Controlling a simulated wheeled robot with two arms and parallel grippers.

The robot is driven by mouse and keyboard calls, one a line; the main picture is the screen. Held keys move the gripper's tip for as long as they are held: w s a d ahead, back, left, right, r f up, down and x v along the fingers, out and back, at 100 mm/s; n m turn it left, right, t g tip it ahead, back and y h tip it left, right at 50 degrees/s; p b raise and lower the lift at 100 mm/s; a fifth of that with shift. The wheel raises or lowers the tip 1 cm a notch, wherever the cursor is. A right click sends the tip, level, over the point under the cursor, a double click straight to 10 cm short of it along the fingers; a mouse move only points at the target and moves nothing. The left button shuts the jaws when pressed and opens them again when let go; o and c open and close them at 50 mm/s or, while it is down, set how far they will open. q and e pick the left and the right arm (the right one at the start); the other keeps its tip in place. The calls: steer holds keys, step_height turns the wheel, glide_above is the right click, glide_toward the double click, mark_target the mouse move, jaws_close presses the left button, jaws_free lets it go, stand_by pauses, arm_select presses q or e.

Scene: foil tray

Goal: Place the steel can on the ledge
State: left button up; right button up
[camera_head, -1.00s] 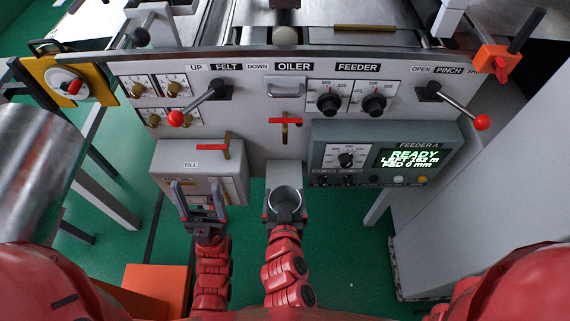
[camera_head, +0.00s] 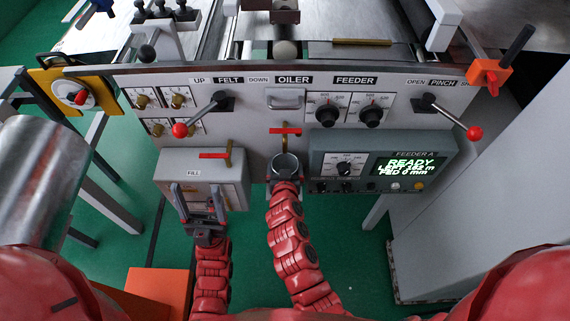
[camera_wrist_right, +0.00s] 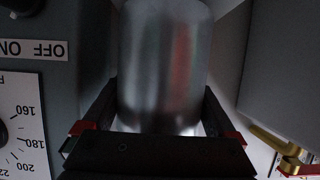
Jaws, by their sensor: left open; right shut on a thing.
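The steel can (camera_head: 285,166) is an open-topped metal cylinder, upright at the machine's front, just below the red-handled brass tap (camera_head: 285,131). My right gripper (camera_head: 285,178) is shut on it. In the right wrist view, the can (camera_wrist_right: 165,65) stands between the gripper's fingers (camera_wrist_right: 158,120). The can and gripper hide most of the grey ledge below the tap; I cannot tell whether the can touches it. My left gripper (camera_head: 201,205) is open and empty, in front of the grey FILL box (camera_head: 184,163).
The feeder display box (camera_head: 385,165) is close on the right of the can. The FILL box's own red-handled tap (camera_head: 224,156) is on the left. The felt lever (camera_head: 200,115) and pinch lever (camera_head: 452,117) stick out from the panel. Green floor lies below.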

steer(key=shift+f, duration=0.55)
steer(key=shift+f+b, duration=0.2)
steer(key=shift+b, duration=0.1)
steer(key=o, duration=1.3)
steer(key=shift+r, duration=0.1)
